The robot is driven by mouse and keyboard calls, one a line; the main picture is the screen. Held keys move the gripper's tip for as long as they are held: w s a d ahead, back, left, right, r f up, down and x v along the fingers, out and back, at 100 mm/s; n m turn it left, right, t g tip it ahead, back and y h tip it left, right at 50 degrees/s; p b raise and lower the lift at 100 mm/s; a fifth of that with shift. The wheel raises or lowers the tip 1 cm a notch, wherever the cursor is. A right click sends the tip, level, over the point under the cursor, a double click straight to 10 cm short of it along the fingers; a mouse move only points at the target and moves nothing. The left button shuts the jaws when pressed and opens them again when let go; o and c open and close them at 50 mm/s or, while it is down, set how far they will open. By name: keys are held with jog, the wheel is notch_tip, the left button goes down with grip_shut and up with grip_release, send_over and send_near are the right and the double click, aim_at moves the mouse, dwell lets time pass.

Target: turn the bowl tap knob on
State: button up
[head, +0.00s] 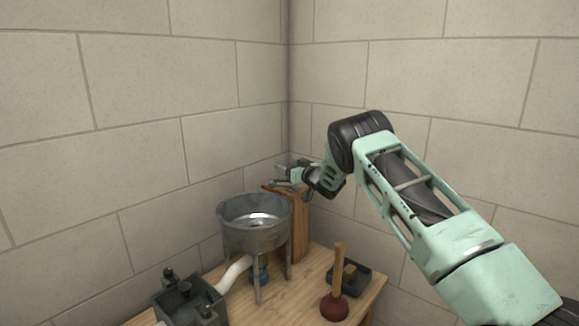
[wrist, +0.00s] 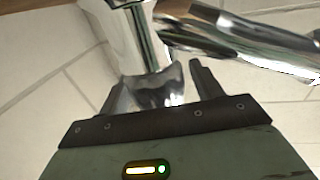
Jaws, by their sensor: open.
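The metal bowl (head: 240,238) stands on legs on the wooden bench. A wooden post (head: 298,205) rises behind it, with the tap at its top, mostly hidden by my gripper (head: 287,172). In the wrist view the chrome tap body (wrist: 132,35) is close up, with a chrome spout (wrist: 240,40) running off to the right. A chrome part (wrist: 160,88), which looks like the knob, sits between the fingers of my gripper (wrist: 157,85). The jaws are open around it. I cannot tell whether they touch it.
A red plunger (head: 335,305) with a wooden handle stands at the bench front. A dark tray (head: 352,285) lies behind it. A dark grey box (head: 180,305) with fittings is at the left, near a white pipe (head: 234,272). Block walls (head: 235,140) meet behind the bench.

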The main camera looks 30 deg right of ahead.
jog(key=shift+c, duration=0.4)
jog(key=c, duration=0.9)
jog(key=shift+f+y, duration=0.1)
jog(key=shift+y, duration=0.2)
jog(key=shift+n+y+b, duration=0.55)
jog(key=shift+n+y, duration=0.15)
jog(key=shift+y, duration=0.1)
jog(key=n+y, duration=0.1)
jog(key=n+g+y+b, duration=0.2)
jog(key=y, duration=0.1)
jog(key=shift+s+a+f, duration=0.15)
jog(key=shift+a, duration=0.1)
jog(key=shift+s+a+n+g+y+b, duration=0.15)
jog(key=shift+n+g+y+b, duration=0.3)
jog(key=shift+n+g+y, duration=0.25)
jog(key=shift+a+n+g+y+b, duration=0.1)
jog(key=shift+n+g+y+b, duration=0.35)
jog(key=shift+y, duration=0.35)
jog(key=shift+r+n+g+y+b, duration=0.2)
jog(key=shift+n+g+y+b, duration=0.1)
jog(key=shift+g+y, duration=0.2)
